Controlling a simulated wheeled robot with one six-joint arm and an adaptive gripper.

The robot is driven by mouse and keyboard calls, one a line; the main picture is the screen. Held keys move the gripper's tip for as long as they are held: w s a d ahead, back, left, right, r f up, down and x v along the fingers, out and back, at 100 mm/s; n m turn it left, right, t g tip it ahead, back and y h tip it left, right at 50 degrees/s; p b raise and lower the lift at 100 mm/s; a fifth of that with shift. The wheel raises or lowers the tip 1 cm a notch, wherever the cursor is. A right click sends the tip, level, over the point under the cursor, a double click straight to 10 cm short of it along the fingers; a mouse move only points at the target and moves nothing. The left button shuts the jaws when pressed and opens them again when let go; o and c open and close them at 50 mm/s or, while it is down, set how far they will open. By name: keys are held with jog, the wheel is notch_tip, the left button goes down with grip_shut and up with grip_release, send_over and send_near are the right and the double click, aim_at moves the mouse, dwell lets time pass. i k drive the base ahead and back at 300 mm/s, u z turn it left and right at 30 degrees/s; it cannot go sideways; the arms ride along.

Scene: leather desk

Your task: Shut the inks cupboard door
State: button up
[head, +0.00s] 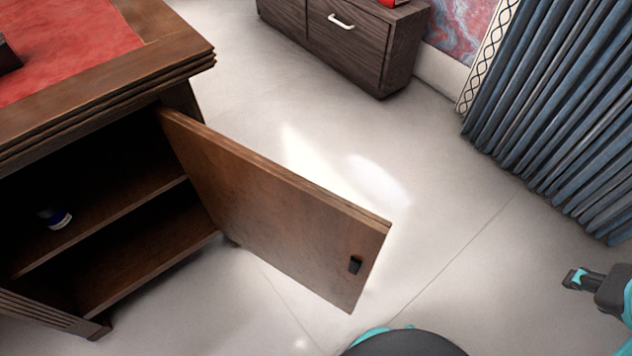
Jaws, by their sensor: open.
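The cupboard door (270,215) is a brown wooden panel standing wide open, swung out from the right side of the desk's cupboard. A small dark knob (355,265) is near its free end, low on the face toward the cupboard's front. The cupboard (110,240) is open, with a shelf inside.
The desk top (70,50) has a red leather inlay and a dark object at its left. A dark wood cabinet (345,50) stands at the back. Blue-grey curtains (560,110) hang at the right. The pale floor (450,230) between door and curtains is clear.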

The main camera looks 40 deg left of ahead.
aim_at(307, 231)
jog(key=i, duration=1.8)
jog(key=u, duration=4.3)
jog(key=k, duration=0.6)
jog(key=z, duration=0.35)
